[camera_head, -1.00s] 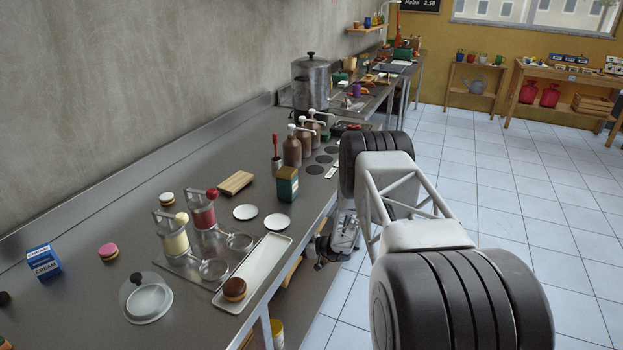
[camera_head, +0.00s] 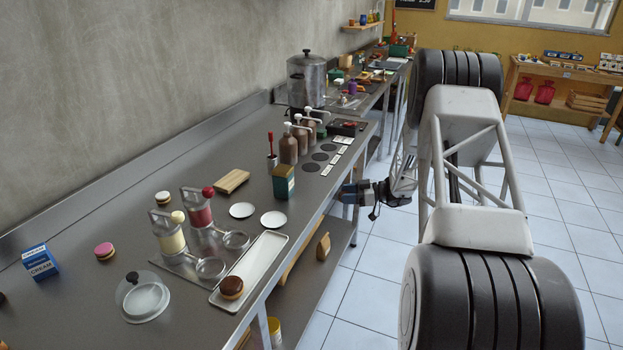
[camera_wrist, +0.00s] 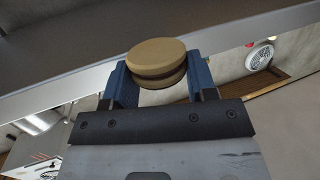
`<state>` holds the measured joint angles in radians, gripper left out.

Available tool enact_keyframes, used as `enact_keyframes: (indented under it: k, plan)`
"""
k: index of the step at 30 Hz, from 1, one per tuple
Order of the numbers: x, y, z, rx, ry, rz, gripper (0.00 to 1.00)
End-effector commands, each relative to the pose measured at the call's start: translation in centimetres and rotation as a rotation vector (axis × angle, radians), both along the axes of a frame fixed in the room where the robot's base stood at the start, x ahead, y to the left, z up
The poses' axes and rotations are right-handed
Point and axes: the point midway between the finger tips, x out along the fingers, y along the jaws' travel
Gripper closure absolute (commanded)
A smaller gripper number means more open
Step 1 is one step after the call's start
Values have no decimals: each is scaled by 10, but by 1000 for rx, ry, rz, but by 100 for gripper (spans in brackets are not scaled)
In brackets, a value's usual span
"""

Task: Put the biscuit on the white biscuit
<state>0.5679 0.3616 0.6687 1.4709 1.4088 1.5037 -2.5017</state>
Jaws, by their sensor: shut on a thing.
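My gripper (camera_wrist: 160,82) is shut on a biscuit (camera_wrist: 156,58), a round tan sandwich with a darker filling, held between its blue fingers. In the head view my gripper (camera_head: 347,193) is just beyond the counter's right edge, and the held biscuit cannot be made out there. A pale-topped biscuit with a dark filling (camera_head: 162,198), which looks like the white biscuit, sits on the counter at the left, behind the yellow dispenser. My gripper is far to its right.
The steel counter (camera_head: 130,190) carries a dispenser stand (camera_head: 198,212), two white discs (camera_head: 257,215), a green tin (camera_head: 284,182), a wooden board (camera_head: 232,181) and a long tray (camera_head: 262,252) with a brown biscuit (camera_head: 232,287). A pink biscuit (camera_head: 104,250) sits at the left.

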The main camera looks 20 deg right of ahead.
Motion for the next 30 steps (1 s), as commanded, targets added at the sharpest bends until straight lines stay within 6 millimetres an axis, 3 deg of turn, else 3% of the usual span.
enact_keyframes:
  k: [3,9,15,20,30]
  plan:
    - [10,-9,36,-3,-5,-30,71]
    - [22,-20,89,-2,-4,-75,71]
    - [28,-27,123,0,-2,-103,71]
    - [29,-29,133,0,-2,-110,71]
    - [29,-29,133,1,-1,-111,71]
